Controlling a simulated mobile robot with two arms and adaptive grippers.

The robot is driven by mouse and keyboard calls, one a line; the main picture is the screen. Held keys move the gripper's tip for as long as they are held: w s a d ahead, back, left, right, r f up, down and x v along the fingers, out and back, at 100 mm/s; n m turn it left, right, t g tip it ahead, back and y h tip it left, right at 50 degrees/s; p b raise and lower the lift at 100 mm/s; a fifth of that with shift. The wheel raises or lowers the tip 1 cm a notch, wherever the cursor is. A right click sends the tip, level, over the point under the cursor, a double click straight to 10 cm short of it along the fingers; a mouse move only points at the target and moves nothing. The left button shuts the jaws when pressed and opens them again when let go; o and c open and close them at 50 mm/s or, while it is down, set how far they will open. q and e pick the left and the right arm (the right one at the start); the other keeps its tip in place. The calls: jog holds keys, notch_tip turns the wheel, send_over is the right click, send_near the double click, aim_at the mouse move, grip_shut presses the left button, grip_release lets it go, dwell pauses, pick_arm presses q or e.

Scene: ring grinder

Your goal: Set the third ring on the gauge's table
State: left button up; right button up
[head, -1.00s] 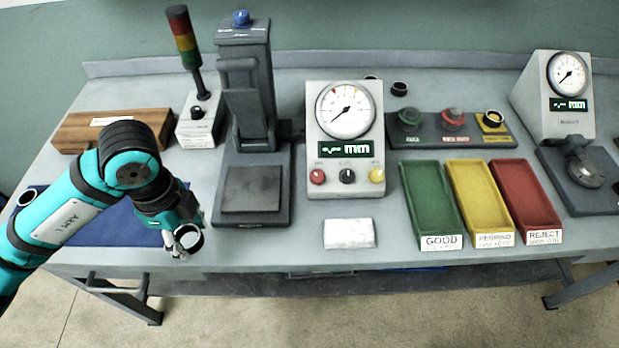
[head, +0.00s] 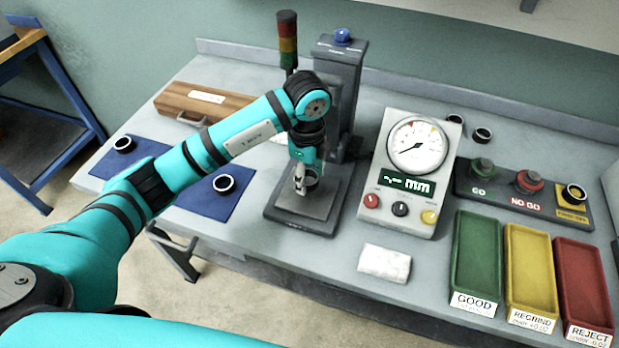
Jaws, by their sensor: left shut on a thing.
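My left gripper (head: 303,184) is shut on a dark ring with a bright rim (head: 312,179). It holds the ring over the flat square table (head: 306,198) of the gauge stand (head: 342,75), close to the column. I cannot tell whether the ring touches the table or hangs just above it. My left forearm and wrist hide part of the column and the table's back. The gauge's dial box (head: 410,150) stands to the right of the stand. My right gripper is not in view.
Two rings lie on the blue mat (head: 190,203), one at its left end (head: 124,143) and one nearer the stand (head: 224,184). A white pad (head: 384,263) lies before the dial box. Green (head: 478,260), yellow (head: 530,275) and red (head: 583,285) trays stand empty at right.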

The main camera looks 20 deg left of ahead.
pick_arm(q)
jog(key=shift+w+d, duration=0.1)
jog(key=shift+w, duration=0.15)
notch_tip(320, 180, down, 3)
jog(key=shift+p, duration=0.8)
jog(key=shift+f, duration=0.5)
jog(key=o, duration=1.2)
jog(key=shift+o, duration=0.2)
jog(key=shift+r, duration=0.4)
notch_tip(320, 180, up, 12)
jog(key=b, duration=0.2)
jog(key=shift+f+b, duration=0.2)
jog(key=shift+b, duration=0.2)
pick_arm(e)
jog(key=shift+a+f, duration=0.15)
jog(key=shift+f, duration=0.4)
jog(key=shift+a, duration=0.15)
pick_arm(q)
jog(key=shift+s, duration=0.1)
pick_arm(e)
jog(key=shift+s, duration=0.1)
